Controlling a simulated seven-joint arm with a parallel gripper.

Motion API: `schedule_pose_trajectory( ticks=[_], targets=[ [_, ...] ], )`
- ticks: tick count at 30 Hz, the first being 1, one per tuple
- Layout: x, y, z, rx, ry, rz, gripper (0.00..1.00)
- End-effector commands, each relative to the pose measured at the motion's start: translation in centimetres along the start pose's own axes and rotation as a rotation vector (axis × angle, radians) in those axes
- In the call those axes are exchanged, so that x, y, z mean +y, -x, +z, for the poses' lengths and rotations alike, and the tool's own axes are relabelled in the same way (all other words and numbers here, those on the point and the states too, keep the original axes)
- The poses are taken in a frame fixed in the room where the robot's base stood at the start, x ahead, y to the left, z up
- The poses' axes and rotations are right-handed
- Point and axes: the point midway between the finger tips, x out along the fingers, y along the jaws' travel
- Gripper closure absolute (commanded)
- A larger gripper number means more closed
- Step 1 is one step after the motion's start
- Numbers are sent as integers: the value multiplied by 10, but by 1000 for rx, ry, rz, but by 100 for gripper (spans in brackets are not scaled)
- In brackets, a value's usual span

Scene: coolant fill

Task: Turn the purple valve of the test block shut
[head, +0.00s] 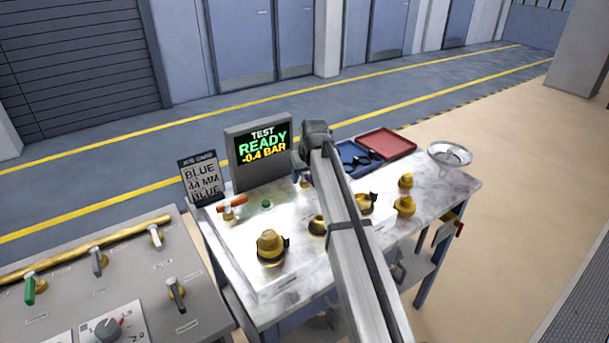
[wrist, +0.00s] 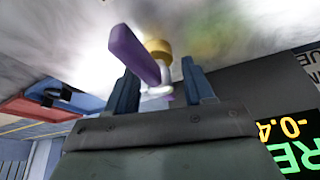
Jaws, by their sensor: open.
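The purple valve handle (wrist: 135,55) shows in the wrist view as a flat lever slanting from upper left to lower right. A gold valve body (wrist: 158,48) is behind it, and a pale stem shows beside its lower end. My gripper (wrist: 160,82) is open, with one blue-grey finger on each side of the lever's lower end; I cannot tell whether either touches it. In the head view my gripper (head: 315,140) is over the back of the test block (head: 290,250), and my arm hides the purple handle.
A screen (head: 262,152) reads "TEST READY -0.4 BAR". Gold fittings (head: 270,247), a blue tray (head: 350,152), a red tray (head: 385,143) and a metal bowl (head: 450,155) share the bench.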

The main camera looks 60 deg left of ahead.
Motion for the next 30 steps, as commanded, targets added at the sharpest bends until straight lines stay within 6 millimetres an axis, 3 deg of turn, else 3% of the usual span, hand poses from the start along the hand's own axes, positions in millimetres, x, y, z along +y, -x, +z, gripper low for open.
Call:
schedule_pose_trajectory(
  ticks=[2, 18, 30],
  targets=[
    [0, 0, 0, 0, 0, 0, 48],
    [0, 0, 0, 0, 0, 0, 98],
    [0, 0, 0, 0, 27, -12, 100]
  ],
)
